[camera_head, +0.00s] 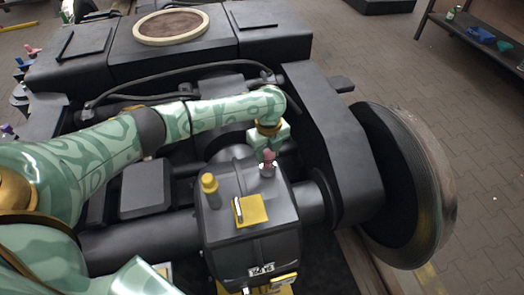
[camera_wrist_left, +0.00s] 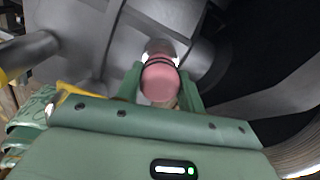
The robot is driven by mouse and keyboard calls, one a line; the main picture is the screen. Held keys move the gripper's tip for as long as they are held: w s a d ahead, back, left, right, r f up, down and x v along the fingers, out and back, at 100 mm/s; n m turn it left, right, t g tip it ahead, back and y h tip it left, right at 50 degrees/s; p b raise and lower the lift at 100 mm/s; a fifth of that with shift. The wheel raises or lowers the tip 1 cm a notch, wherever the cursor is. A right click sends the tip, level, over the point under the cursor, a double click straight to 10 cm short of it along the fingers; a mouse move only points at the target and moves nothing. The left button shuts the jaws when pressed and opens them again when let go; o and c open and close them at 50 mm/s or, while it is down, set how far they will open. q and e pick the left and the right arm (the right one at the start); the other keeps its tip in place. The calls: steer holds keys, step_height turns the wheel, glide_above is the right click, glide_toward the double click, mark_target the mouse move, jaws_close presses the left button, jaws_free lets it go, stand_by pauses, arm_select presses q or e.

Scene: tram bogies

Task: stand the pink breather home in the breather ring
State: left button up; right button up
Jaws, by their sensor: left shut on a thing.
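The pink breather (camera_head: 268,158) is a small pink, rounded piece at the far right part of the dark gearbox top (camera_head: 240,184). My left gripper (camera_head: 268,149) points down over it and is shut on it. In the left wrist view the breather (camera_wrist_left: 159,82) sits between the two green fingers of my left gripper (camera_wrist_left: 160,95), with dark bands near its far end. A pale ring (camera_head: 267,171) shows just under the breather in the head view. I cannot tell whether the breather is seated in it or just above it. My right gripper is not in view.
A yellow-capped post (camera_head: 209,184) and a yellow plate (camera_head: 250,210) stand on the gearbox top. A large wheel (camera_head: 400,185) is to the right. Black cables (camera_head: 170,90) run behind my left arm. A shelf with small items (camera_head: 481,34) is at the far right.

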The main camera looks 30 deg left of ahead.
arm_select(q)
steer(key=shift+f, duration=0.55)
steer(key=shift+d+f+b, duration=0.1)
steer(key=shift+b, duration=0.2)
steer(key=shift+f, duration=0.35)
steer(key=shift+f, duration=0.1)
steer(key=o, duration=1.1)
